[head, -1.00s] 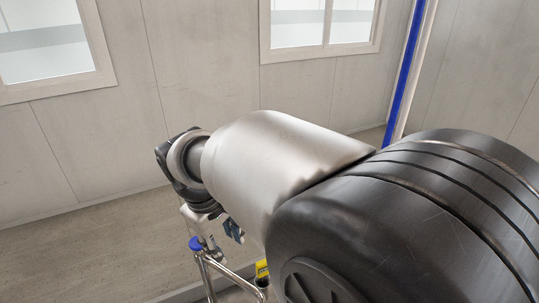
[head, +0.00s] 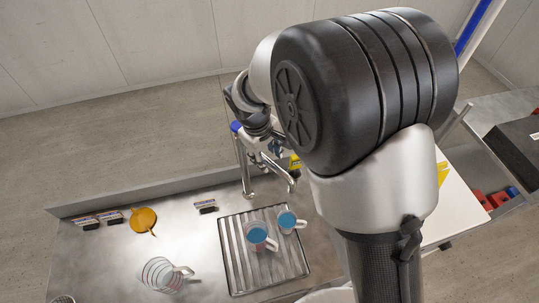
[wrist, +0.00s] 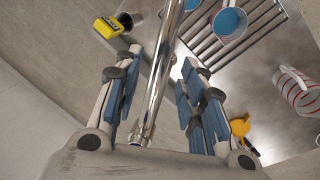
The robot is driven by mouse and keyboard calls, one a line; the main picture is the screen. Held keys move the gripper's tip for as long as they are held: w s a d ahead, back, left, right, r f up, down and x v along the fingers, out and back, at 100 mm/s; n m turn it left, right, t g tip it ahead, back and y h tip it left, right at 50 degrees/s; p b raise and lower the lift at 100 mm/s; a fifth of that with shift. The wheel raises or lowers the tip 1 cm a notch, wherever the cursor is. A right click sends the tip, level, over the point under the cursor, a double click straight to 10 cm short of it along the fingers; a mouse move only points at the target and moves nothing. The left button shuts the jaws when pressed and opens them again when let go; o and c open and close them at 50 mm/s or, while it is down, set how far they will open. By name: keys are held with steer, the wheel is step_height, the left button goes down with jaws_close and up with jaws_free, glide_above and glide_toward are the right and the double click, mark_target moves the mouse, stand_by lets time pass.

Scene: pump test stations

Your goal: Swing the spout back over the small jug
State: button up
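The chrome spout (head: 278,170) belongs to a tap with a blue cap (head: 236,126) at the bench's back edge. In the head view its free end hangs close behind the smaller blue-filled jug (head: 287,221); I cannot tell whether it is over the rim. A larger blue-filled jug (head: 257,237) stands beside it on the ridged drain tray (head: 233,275). In the wrist view the chrome spout (wrist: 160,75) runs between the spread fingers of my gripper (wrist: 163,95). Gaps show on both sides, so it is not gripped. In the head view my arm mostly hides my gripper.
A clear jug with red stripes (head: 162,274) stands left on the steel bench (head: 190,235). An orange round item (head: 143,219) and several small dark labelled blocks (head: 205,206) lie near the back. A yellow item (wrist: 108,26) shows beside my gripper.

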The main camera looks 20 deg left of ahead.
mark_target(269, 166)
steer(key=shift+w+d+f, duration=0.1)
steer(key=shift+f, duration=0.5)
steer(key=shift+w+d+f, duration=0.1)
steer(key=shift+f, duration=0.45)
steer(key=shift+c, duration=0.4)
steer(key=shift+a, duration=0.1)
jaws_close()
